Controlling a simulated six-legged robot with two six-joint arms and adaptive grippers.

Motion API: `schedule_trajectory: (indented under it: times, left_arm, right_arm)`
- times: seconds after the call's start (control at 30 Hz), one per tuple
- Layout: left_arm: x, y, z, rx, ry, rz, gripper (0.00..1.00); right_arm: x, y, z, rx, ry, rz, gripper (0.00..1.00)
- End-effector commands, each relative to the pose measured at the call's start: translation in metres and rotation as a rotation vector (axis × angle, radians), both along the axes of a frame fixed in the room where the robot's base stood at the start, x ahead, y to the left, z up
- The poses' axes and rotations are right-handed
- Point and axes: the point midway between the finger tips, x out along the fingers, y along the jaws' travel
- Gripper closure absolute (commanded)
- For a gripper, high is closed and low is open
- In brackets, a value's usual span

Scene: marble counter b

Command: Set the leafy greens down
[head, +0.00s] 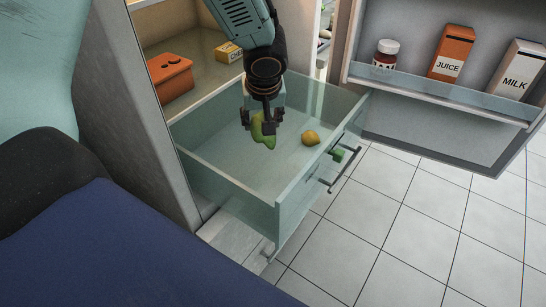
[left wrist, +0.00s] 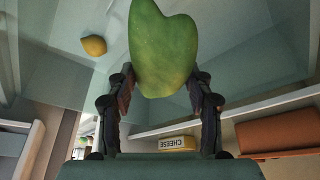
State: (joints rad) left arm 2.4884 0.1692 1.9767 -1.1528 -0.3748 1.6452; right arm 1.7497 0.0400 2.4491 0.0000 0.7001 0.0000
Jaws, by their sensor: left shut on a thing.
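The leafy greens (head: 264,131) are a green lobed shape between the fingers of my left gripper (head: 262,122). In the head view they are over the open glass drawer (head: 228,180) of the fridge, and I cannot tell whether they touch its floor. In the left wrist view the greens (left wrist: 162,50) fill the top middle, with my left gripper's fingers (left wrist: 160,90) shut on them from both sides. My right gripper is not in view.
A yellow lemon-like fruit (head: 310,138) lies in the drawer to the right of the greens. Orange box (head: 170,78) and cheese (head: 228,52) sit on the shelf above. The open door holds juice (head: 452,52) and milk (head: 519,70).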

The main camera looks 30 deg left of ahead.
Motion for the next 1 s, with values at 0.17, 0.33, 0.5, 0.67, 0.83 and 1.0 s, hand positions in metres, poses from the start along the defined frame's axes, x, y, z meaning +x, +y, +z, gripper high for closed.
schedule_trajectory:
  times: [0.17, 0.33, 0.5, 0.67, 0.83, 1.0]
  left_arm:
    - [-0.004, 0.000, -0.043, -0.003, 0.002, 0.000, 0.87]
    - [-0.006, 0.001, -0.058, -0.003, 0.000, -0.001, 0.87]
    - [-0.006, 0.001, -0.075, -0.001, 0.004, -0.001, 0.87]
    - [-0.006, 0.001, -0.106, -0.003, 0.004, -0.002, 0.87]
    - [-0.005, 0.001, -0.122, -0.002, 0.002, -0.001, 0.87]
    - [-0.004, 0.001, -0.143, -0.002, 0.004, -0.002, 0.87]
  right_arm:
    - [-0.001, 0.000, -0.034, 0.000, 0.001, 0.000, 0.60]
    - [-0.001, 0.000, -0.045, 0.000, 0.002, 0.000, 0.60]
    - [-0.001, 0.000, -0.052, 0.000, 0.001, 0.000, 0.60]
    - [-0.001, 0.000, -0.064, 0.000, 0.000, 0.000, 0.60]
    - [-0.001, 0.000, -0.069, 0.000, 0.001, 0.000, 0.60]
    - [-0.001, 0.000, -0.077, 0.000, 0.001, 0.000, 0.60]
